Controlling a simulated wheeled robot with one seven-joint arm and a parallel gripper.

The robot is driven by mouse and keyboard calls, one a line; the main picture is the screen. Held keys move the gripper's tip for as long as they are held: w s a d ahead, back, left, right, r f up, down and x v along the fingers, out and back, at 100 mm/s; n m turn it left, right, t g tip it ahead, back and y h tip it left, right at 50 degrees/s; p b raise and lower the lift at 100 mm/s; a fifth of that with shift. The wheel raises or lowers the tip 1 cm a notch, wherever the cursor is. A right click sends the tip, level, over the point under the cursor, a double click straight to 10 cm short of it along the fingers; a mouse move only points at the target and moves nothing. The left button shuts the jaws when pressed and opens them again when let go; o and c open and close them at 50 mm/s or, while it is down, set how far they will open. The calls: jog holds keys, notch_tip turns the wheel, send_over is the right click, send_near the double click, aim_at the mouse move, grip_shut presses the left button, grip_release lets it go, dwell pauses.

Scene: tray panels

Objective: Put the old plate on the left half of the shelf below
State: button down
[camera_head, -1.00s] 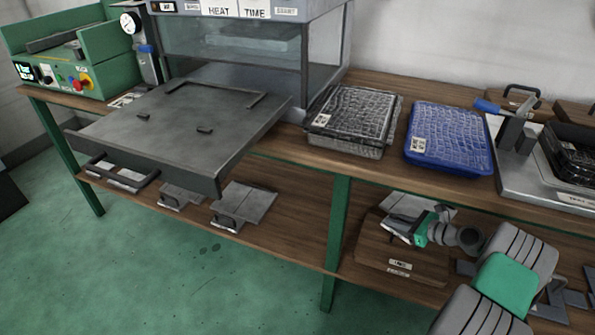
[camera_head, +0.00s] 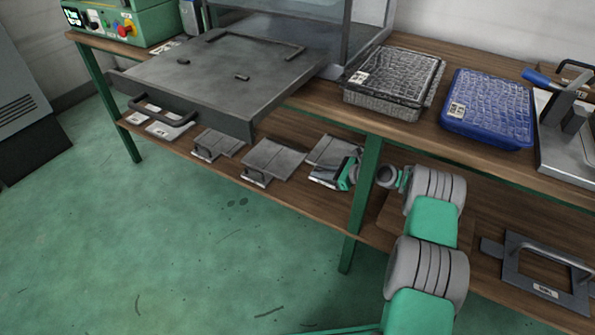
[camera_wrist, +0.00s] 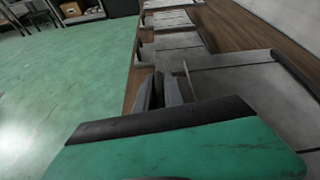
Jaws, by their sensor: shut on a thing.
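My gripper (camera_head: 340,178) is shut on the old plate (camera_head: 335,151), a flat grey metal plate, at its front edge. The plate is over the right end of the left half of the lower shelf (camera_head: 290,192), just left of the green middle leg. I cannot tell whether it touches the shelf. In the wrist view my gripper's fingers (camera_wrist: 165,92) are at the left side of the grey plate (camera_wrist: 255,90). The green leg and my arm hide part of the gripper in the head view.
Grey handled plates (camera_head: 272,158) and (camera_head: 218,143) lie left of the held plate on the shelf, with white-labelled pieces (camera_head: 160,122) further left. The green middle leg (camera_head: 362,205) stands close by my arm. A large grey tray (camera_head: 215,85) juts out above.

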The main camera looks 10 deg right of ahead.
aim_at(319, 193)
notch_tip(319, 193, down, 7)
jog(key=b, duration=0.2)
jog(key=shift+f+b, duration=0.2)
jog(key=shift+b, duration=0.15)
jog(key=shift+r, duration=0.1)
jog(key=c, duration=1.9)
grip_release()
jog(key=shift+f, duration=0.3)
jog(key=o, duration=0.5)
jog(key=shift+c, duration=0.2)
jog(key=shift+r, duration=0.15)
jog(key=shift+r, duration=0.2)
jog(key=p+v, duration=0.4)
jog(key=v, duration=0.7)
jog(key=shift+f, duration=0.1)
jog(key=shift+s+d, duration=0.35)
